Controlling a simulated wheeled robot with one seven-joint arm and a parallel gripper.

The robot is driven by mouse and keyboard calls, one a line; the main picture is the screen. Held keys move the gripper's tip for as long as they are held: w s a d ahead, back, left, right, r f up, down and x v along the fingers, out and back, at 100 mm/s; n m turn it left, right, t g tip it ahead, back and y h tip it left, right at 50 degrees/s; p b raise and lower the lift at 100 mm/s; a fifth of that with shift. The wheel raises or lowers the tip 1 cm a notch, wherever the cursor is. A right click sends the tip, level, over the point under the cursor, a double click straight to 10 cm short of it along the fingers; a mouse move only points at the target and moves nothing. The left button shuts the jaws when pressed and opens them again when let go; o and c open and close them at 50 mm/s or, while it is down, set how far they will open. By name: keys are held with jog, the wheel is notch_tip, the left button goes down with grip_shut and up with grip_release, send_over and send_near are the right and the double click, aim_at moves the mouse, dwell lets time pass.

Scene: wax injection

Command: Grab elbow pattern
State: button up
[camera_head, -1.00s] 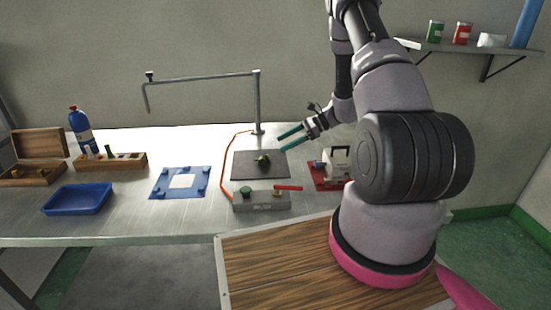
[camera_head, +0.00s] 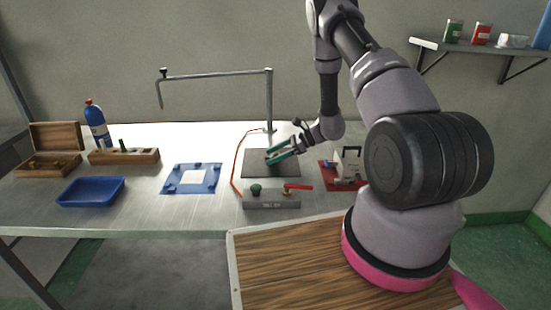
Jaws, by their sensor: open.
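My gripper (camera_head: 269,157) is low over the dark square plate (camera_head: 260,171) on the bench. Its two green fingers point to the left and are apart. The small dark green piece that lay on this plate a moment ago, which may be the elbow pattern, is now mostly hidden by the fingers. I cannot tell whether the fingers touch it or straddle it.
A grey box with a green knob and red lever (camera_head: 270,197) stands in front of the plate. A metal post with a long arm (camera_head: 269,100) rises behind. A red mat (camera_head: 330,172) with a machine is right. A blue frame (camera_head: 191,178) and blue tray (camera_head: 91,191) are left.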

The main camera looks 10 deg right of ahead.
jog(key=shift+a+f, duration=0.1)
jog(key=shift+a, duration=0.05)
grip_shut()
dwell(0.4)
